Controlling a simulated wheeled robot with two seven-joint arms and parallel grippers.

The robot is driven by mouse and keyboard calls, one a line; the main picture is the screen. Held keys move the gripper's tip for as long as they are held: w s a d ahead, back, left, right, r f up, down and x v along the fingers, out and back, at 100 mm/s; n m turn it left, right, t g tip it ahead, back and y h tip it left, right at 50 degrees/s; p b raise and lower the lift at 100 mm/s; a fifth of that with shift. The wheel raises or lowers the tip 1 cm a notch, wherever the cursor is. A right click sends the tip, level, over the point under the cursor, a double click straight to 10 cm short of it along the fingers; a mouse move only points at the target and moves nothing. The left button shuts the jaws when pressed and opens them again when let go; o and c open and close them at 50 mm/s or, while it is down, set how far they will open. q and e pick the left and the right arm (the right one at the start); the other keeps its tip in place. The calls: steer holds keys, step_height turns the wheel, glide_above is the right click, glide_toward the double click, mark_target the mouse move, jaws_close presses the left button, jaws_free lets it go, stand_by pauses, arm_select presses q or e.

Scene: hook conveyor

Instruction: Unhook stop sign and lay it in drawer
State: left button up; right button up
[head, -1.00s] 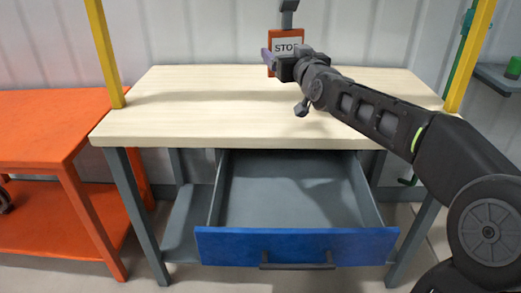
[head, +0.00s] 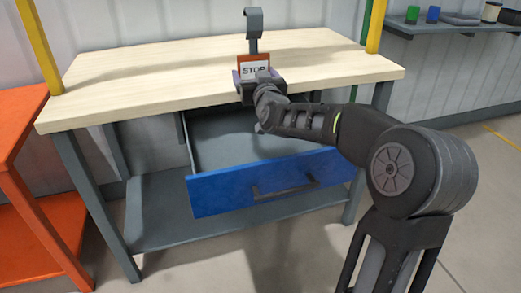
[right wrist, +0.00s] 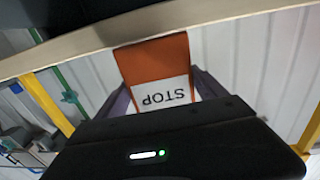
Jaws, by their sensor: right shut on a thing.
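The stop sign (head: 254,67) is an orange plate with a white STOP label and a grey curved hanger (head: 254,22) on top. The hanger's top shows clear, with nothing seen holding it. My right gripper (head: 257,80) is shut on the sign and holds it upright, in line with the tabletop in the head view. In the right wrist view the sign (right wrist: 155,62) appears upside down between the purple fingers. The open drawer (head: 270,185) has a blue front and a grey inside, below the tabletop; my right arm covers part of it. My left gripper is not in view.
An orange table (head: 30,180) stands at the left. A wall shelf (head: 440,30) with small items is at the right.

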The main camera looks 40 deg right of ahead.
mark_target(254, 61)
steer(key=shift+f+b, duration=2.05)
steer(key=shift+f, duration=0.9)
steer(key=o, duration=1.8)
steer(key=shift+o, duration=0.2)
step_height(254, 61, up, 10)
steer(key=p, duration=0.3)
steer(key=shift+p, duration=0.3)
